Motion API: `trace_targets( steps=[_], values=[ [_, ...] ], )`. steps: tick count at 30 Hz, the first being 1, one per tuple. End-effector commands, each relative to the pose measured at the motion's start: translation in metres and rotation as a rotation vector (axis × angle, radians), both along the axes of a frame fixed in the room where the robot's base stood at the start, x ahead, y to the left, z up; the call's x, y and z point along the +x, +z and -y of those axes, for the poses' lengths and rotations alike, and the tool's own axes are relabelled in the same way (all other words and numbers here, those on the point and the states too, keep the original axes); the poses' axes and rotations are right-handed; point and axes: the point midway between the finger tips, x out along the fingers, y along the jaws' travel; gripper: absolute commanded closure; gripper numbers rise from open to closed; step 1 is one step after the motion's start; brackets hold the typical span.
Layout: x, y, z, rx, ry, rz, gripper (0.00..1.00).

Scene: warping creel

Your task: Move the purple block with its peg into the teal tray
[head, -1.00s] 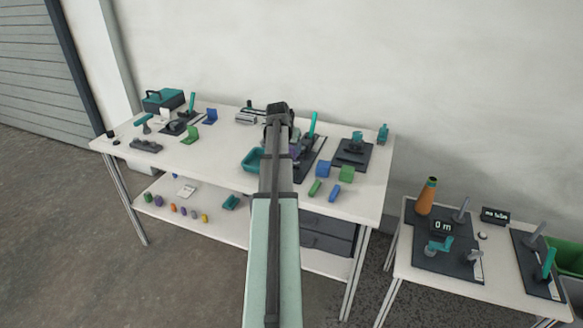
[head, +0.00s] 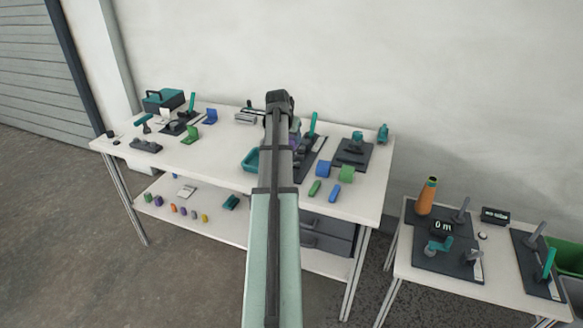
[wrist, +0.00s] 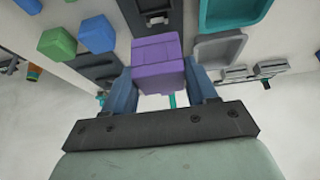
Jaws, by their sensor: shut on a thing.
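The purple block (wrist: 158,65) is between the two fingers of my gripper (wrist: 162,80) in the wrist view, and the gripper is shut on it. Its peg cannot be made out; a thin teal piece shows below the block, and I cannot tell what it belongs to. The teal tray (wrist: 236,10) is at the top right of the wrist view, apart from the block. In the head view the teal tray (head: 251,160) is on the bench, partly hidden by my arm, which also hides the gripper.
A grey tray (wrist: 222,50) lies right of the block in the wrist view. A blue block (wrist: 96,34) and a green block (wrist: 57,44) are at left. A dark board with a teal lever (head: 312,123) stands right of my arm.

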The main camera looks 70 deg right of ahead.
Motion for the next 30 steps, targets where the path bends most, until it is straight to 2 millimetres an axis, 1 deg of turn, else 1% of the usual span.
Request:
trace_targets(
  steps=[5, 30],
  values=[
    [0.013, 0.0, -0.001, 0.0, 0.001, 0.0, 0.74],
    [0.115, 0.001, -0.012, -0.001, 0.001, 0.0, 0.74]
  ],
)
